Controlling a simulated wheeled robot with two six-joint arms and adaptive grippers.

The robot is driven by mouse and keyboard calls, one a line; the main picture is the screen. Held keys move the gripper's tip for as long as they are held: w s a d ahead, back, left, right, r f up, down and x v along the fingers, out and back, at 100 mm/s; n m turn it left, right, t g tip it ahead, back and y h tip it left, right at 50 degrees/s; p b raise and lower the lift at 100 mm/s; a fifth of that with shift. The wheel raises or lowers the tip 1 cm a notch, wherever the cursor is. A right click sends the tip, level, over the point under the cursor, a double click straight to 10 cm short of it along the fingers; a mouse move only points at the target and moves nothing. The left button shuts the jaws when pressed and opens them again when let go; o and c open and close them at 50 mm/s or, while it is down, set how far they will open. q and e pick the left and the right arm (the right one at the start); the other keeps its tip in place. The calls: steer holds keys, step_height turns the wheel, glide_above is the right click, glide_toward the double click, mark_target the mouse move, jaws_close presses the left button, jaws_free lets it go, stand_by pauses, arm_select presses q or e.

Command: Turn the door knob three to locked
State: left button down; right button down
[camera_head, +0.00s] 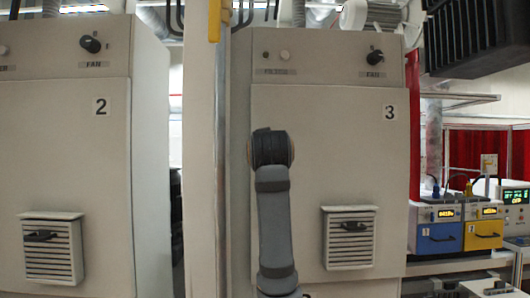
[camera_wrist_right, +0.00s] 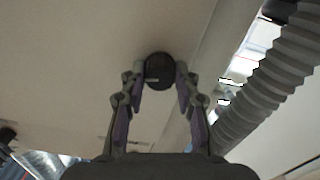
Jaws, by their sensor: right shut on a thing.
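In the head view, cabinet three (camera_head: 310,100) is a beige cabinet whose door bears a "3" label (camera_head: 390,112). My arm rises in front of the left side of this door and hides the knob and the gripper there. In the right wrist view, a round black door knob (camera_wrist_right: 159,68) sits on the pale panel. My right gripper (camera_wrist_right: 159,79) has a finger on each side of the knob and is shut on it. A small light mark shows on the knob's lower part; I cannot tell whether it reads locked. My left gripper is not in view.
A black fan knob (camera_head: 375,57) is on the panel above door three, and a handled vent (camera_head: 349,237) is low on it. Cabinet two (camera_head: 70,150) stands left beyond a pale post (camera_head: 200,150). A grey corrugated hose (camera_wrist_right: 265,85) runs right of my right gripper.

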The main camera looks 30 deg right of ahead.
steer(key=n, duration=0.3)
steer(key=shift+n, duration=0.3)
steer(key=n, duration=0.4)
steer(key=shift+n+b, duration=0.3)
steer(key=n, duration=0.3)
steer(key=shift+n, duration=2.1)
steer(key=c, duration=1)
jaws_free()
steer(key=shift+a, duration=0.15)
